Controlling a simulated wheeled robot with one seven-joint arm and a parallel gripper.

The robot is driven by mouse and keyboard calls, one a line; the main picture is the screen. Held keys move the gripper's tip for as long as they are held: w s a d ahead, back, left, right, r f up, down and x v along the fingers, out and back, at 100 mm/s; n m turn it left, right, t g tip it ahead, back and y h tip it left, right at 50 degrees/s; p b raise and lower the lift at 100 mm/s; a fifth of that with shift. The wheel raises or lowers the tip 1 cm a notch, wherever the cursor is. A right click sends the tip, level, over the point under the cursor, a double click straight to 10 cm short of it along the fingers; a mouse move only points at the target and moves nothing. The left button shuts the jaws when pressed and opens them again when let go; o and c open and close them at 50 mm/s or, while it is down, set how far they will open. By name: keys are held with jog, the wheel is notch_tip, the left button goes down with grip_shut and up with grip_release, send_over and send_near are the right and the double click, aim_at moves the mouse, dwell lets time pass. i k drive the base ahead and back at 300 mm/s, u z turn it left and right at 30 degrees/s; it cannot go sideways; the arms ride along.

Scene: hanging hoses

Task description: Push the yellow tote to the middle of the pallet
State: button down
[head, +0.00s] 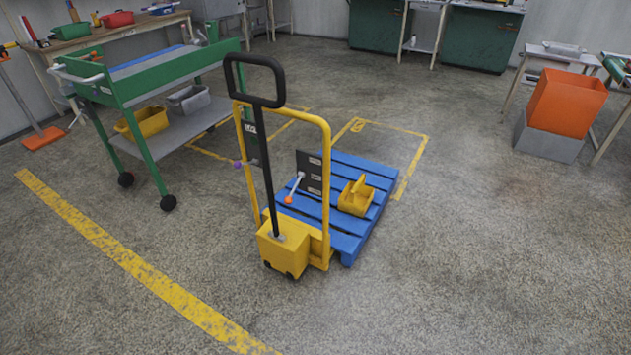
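A small yellow tote (352,204) stands on the blue pallet (346,241), towards the pallet's right side in the head view. The tote has a raised, pointed yellow part at its back. Blue slats show to its left, behind it and in front of it. A yellow pallet jack (285,248) with a black handle stands at the near left of the pallet and hides part of it. My gripper is not visible in this view.
A green cart (130,88) at the left holds another yellow tote (147,122) and a grey tote (188,99) on its lower shelf. An orange bin (566,103) sits on a grey bin (546,142) at the right. Floor right of the pallet is clear.

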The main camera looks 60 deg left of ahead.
aim_at(356, 199)
jog(key=u, duration=0.55)
jog(key=i, duration=1.05)
jog(key=u, duration=1.2)
jog(key=i, duration=1.15)
jog(key=u, duration=0.75)
jog(key=i, duration=0.85)
jog(key=u, duration=0.15)
